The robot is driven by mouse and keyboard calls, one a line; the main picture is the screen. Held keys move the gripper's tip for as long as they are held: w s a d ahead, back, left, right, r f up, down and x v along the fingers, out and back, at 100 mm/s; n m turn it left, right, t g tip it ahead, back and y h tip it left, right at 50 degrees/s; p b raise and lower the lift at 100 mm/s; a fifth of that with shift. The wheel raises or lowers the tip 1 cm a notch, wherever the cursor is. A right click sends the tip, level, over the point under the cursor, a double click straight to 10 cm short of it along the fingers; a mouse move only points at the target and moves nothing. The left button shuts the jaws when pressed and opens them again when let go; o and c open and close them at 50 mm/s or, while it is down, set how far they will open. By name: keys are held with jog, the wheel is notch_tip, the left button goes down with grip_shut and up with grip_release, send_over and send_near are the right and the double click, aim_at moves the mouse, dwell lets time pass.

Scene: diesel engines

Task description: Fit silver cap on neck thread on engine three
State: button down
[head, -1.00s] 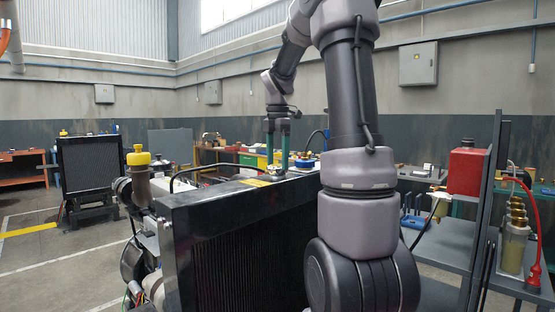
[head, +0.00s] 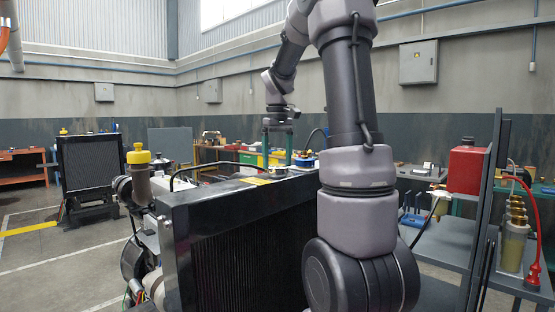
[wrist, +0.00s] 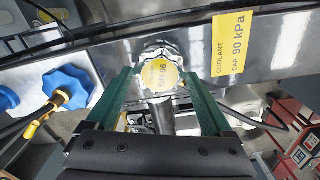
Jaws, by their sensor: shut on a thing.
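The silver cap (wrist: 158,72) has a scalloped rim and a yellow centre label. In the wrist view it sits between the green fingers of my gripper (wrist: 157,80), which is shut on it. The cap is over the shiny top of the black radiator (wrist: 120,55). The head view shows my gripper (head: 278,150) above the top edge of the same radiator (head: 240,200), with the cap small and unclear at its fingertips (head: 278,171). The neck and its thread are hidden under the cap, so I cannot tell how far it is seated.
A yellow coolant cap label (wrist: 233,43) is stuck on the radiator top. Blue knobs (wrist: 67,82) stand left of my gripper in the wrist view. A yellow-capped pipe (head: 139,160) rises at left. A shelf with a red container (head: 466,170) stands at right.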

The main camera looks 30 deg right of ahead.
jog(key=shift+f+m, duration=0.2)
jog(key=shift+m, duration=0.1)
grip_release()
jog(key=shift+r, duration=0.1)
jog(key=n, duration=1.1)
jog(key=shift+n, duration=0.4)
jog(key=n, duration=1)
